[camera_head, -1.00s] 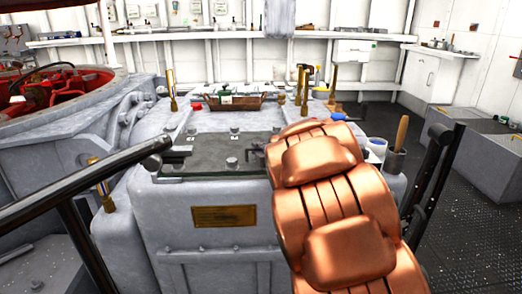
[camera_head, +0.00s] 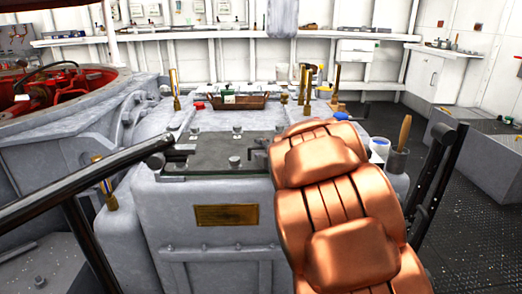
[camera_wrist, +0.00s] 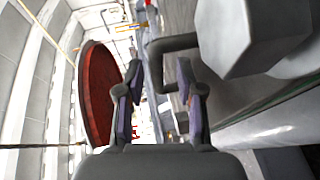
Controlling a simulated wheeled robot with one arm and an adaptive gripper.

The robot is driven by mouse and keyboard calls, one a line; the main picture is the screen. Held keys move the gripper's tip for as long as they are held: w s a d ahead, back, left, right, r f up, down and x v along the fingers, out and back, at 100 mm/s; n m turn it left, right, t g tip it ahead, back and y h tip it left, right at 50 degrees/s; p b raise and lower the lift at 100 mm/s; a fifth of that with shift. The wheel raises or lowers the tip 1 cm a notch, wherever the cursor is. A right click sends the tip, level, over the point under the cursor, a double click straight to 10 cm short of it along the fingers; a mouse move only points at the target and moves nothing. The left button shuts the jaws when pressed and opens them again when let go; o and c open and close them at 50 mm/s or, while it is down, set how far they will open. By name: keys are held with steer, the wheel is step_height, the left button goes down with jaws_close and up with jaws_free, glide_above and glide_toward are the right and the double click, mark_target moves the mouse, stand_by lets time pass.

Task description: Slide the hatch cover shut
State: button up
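The hatch cover (camera_head: 205,158) seems to be the flat dark grey-green plate on top of the grey machine housing in the head view. Round knobs stand on and around it, and my copper arm hides its right end. My gripper is hidden behind that arm in the head view. In the wrist view my gripper (camera_wrist: 158,72) is open, with its two fingers apart. A dark bent bar handle (camera_wrist: 172,43) shows just beyond the fingertips, partly behind the right finger. I cannot tell whether they touch. A large pale hexagonal bolt head (camera_wrist: 240,35) is close on the right.
A brown tray (camera_head: 240,102) and upright brass fittings (camera_head: 304,85) stand behind the plate. A cup with a wooden handle (camera_head: 400,150) stands right of my arm. A black rail (camera_head: 80,190) crosses the left front. A red-lined round opening (camera_head: 50,90) lies at left.

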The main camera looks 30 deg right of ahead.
steer(key=s+r, duration=0.2)
steer(key=s, duration=0.9)
stand_by(0.4)
steer(key=shift+s, duration=0.15)
steer(key=shift+r, duration=0.1)
stand_by(0.5)
